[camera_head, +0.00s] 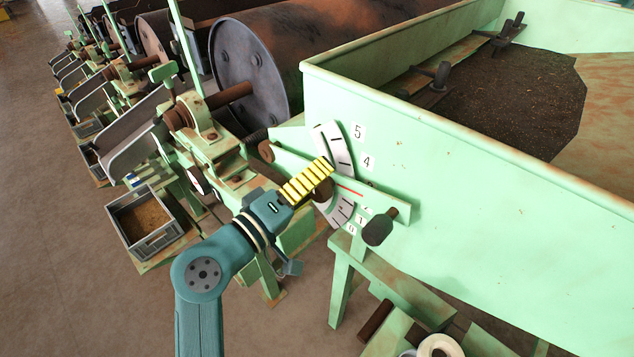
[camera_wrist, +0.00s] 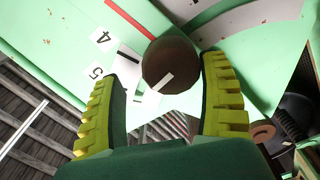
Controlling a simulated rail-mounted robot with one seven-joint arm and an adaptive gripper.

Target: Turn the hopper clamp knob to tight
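The clamp knob (camera_wrist: 172,65) is a round brown knob with a white line on its face, fixed on the green hopper side. In the head view the knob (camera_head: 323,188) is partly hidden by my yellow-padded fingers. My gripper (camera_wrist: 168,55) is open, with one finger on each side of the knob in the wrist view. The right finger looks very near the knob; I cannot tell if it touches. A gap shows at the left finger. In the head view my gripper (camera_head: 322,170) reaches the lever plate from the lower left.
The green hopper (camera_head: 450,170) fills the right. A white scale (camera_head: 341,150) with numbers lies behind the lever (camera_head: 362,195), which has a red line and a black handle (camera_head: 379,228). A rusty drum (camera_head: 235,68) stands behind. A grey bin (camera_head: 152,245) sits left.

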